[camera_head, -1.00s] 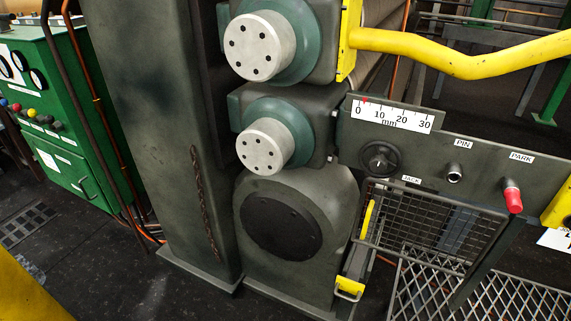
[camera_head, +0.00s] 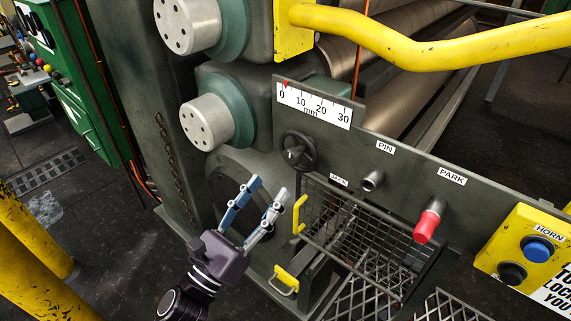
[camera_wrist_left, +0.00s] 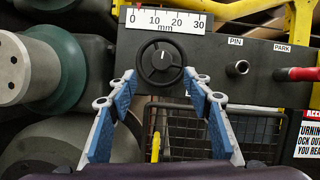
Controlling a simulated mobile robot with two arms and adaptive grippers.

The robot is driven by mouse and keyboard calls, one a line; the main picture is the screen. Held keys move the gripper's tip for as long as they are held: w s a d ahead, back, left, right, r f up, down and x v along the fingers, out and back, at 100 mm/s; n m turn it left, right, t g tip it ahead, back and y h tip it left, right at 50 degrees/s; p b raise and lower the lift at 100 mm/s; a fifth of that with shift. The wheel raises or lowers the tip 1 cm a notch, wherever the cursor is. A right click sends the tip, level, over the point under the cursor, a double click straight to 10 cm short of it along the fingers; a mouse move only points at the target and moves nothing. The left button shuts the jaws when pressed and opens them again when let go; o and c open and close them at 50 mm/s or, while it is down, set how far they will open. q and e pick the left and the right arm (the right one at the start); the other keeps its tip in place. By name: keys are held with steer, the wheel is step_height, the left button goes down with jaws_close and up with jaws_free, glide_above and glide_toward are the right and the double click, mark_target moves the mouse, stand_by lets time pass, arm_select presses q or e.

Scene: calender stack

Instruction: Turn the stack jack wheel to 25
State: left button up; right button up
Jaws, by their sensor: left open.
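The jack wheel (camera_head: 298,151) is a small black handwheel on the dark panel, above the JACK label (camera_head: 339,182). Above it is a white mm scale (camera_head: 313,105) marked 0 to 30, with a red pointer (camera_head: 287,84) near 0. My left gripper (camera_head: 266,192) is open and empty, below and left of the wheel in the head view. In the left wrist view the wheel (camera_wrist_left: 162,62) shows whole, beyond and above the gap between the open fingers (camera_wrist_left: 162,85), apart from them. My right gripper is not in view.
Right of the wheel are the PIN socket (camera_head: 373,181) and the red-handled PARK lever (camera_head: 427,224). A wire mesh basket (camera_head: 365,240) with a yellow handle (camera_head: 299,214) is below. A yellow bar (camera_head: 420,38) crosses above. A yellow HORN box (camera_head: 520,245) is at right.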

mark_target(290, 161)
arm_select(q)
steer(key=p+x, duration=0.2)
steer(key=x, duration=0.5)
steer(key=shift+r, duration=0.2)
steer(key=shift+w+d, duration=0.3)
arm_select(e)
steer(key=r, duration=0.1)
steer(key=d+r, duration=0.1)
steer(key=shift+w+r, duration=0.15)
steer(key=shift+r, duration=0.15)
arm_select(q)
steer(key=shift+c, duration=0.2)
steer(key=c, duration=1.1)
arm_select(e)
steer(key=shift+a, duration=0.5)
arm_select(q)
steer(key=shift+n, duration=0.4)
